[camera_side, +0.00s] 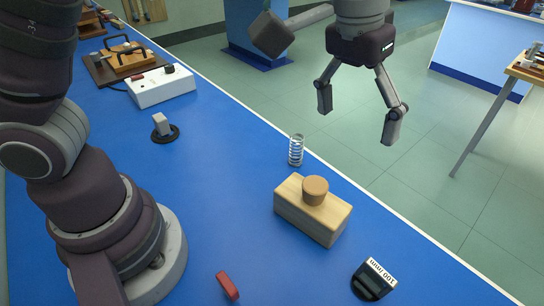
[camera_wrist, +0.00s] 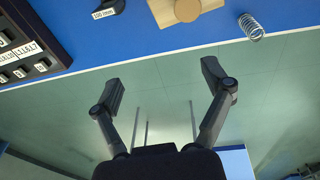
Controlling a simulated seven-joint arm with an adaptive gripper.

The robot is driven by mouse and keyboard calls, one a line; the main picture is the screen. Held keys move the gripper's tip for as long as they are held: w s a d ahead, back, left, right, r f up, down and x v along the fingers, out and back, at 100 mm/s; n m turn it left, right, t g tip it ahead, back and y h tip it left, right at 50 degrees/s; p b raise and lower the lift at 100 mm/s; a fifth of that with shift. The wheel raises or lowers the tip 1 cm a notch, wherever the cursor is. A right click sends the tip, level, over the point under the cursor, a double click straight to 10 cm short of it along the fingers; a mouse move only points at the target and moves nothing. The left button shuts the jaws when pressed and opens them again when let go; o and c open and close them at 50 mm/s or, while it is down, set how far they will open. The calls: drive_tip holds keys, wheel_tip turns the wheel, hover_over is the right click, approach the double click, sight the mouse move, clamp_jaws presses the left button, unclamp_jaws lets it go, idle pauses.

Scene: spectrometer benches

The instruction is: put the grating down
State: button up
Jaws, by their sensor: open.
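My gripper (camera_side: 358,112) is open and empty, high up and out past the table's right edge, with floor behind its fingers. In the wrist view, my gripper (camera_wrist: 163,85) also shows its two fingers wide apart with nothing between them. No thing is clearly recognisable as a grating. A small grey block on a black round base (camera_side: 163,130) stands on the blue table, and a dark holder labelled 100 mm (camera_side: 374,279) lies near the front edge. It also shows in the wrist view (camera_wrist: 108,8). I cannot tell whether either is the grating.
A wooden block with a round knob (camera_side: 332,222) and an upright coil spring (camera_side: 296,150) stand near the table's right edge. A red piece (camera_side: 227,286) lies in front. A white box (camera_side: 160,87) is further back. A dark rack with labels (camera_wrist: 35,45) shows in the wrist view. The table's middle is clear.

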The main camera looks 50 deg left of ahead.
drive_tip(key=s+a+t, duration=0.2)
drive_tip(key=s+a, duration=0.3)
drive_tip(key=a, duration=0.3)
drive_tip(key=s+a+t+y, duration=0.1)
drive_tip(key=s+a, duration=0.4)
drive_tip(key=a, duration=0.2)
drive_tip(key=shift+s+a+f+t, duration=0.15)
drive_tip(key=shift+s+a+t, duration=0.2)
drive_tip(key=shift+t, duration=0.05)
